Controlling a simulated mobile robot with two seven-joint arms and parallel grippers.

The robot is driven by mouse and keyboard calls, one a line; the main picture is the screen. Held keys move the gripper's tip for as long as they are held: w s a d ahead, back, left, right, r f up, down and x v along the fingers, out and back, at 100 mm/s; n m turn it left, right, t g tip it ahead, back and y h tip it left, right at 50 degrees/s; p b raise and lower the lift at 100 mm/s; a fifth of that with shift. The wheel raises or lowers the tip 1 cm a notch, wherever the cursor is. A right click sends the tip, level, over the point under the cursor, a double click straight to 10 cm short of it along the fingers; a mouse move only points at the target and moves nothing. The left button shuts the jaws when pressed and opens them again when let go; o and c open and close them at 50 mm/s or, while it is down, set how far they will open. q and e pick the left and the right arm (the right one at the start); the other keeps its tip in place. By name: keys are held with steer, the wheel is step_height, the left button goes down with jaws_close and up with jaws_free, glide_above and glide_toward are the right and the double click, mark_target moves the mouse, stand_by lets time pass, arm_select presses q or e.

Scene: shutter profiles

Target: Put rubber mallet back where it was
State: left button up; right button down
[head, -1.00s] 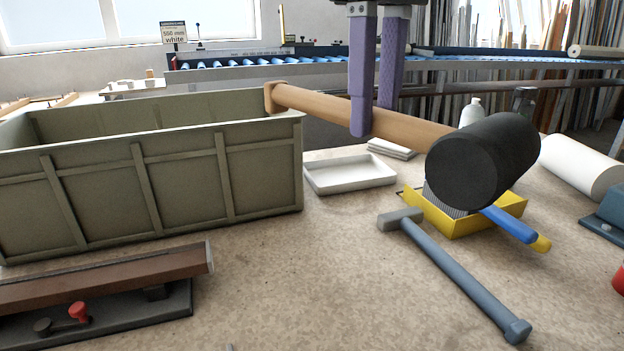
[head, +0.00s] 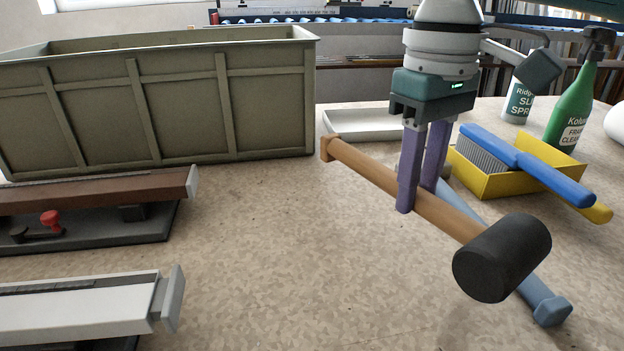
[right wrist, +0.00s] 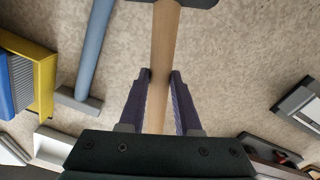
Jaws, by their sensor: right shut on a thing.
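The rubber mallet has a black head (head: 502,258) and a wooden handle (head: 365,165). My right gripper (head: 419,205) is shut on the handle near its middle, fingers pointing down. The mallet is tilted across the picture, head at the lower right, and appears to be above the worktop. In the right wrist view the handle (right wrist: 158,90) runs between the two purple fingers, and only an edge of the black head shows at the top. A blue-grey hammer (head: 538,293) lies behind and below the mallet, partly hidden by it. My left gripper is not in view.
A green-grey crate (head: 185,105) stands at the left, with a white tray (head: 370,134) beside it. A yellow dustpan (head: 490,184) with a blue brush (head: 540,172), a green bottle (head: 572,115) and a spray can stand at the right. Worktop (head: 270,240) is bare in the middle.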

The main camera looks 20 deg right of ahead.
step_height(320, 180, down, 5)
steer(key=shift+f+b, duration=0.15)
steer(key=shift+b, duration=0.35)
steer(key=shift+f, duration=0.2)
steer(key=shift+f, duration=0.1)
steer(key=c, duration=0.6)
jaws_free()
steer(key=shift+d, duration=0.1)
steer(key=r+p, duration=0.2)
steer(key=r, duration=1)
steer(key=shift+w+r, duration=0.1)
steer(key=shift+w, duration=0.1)
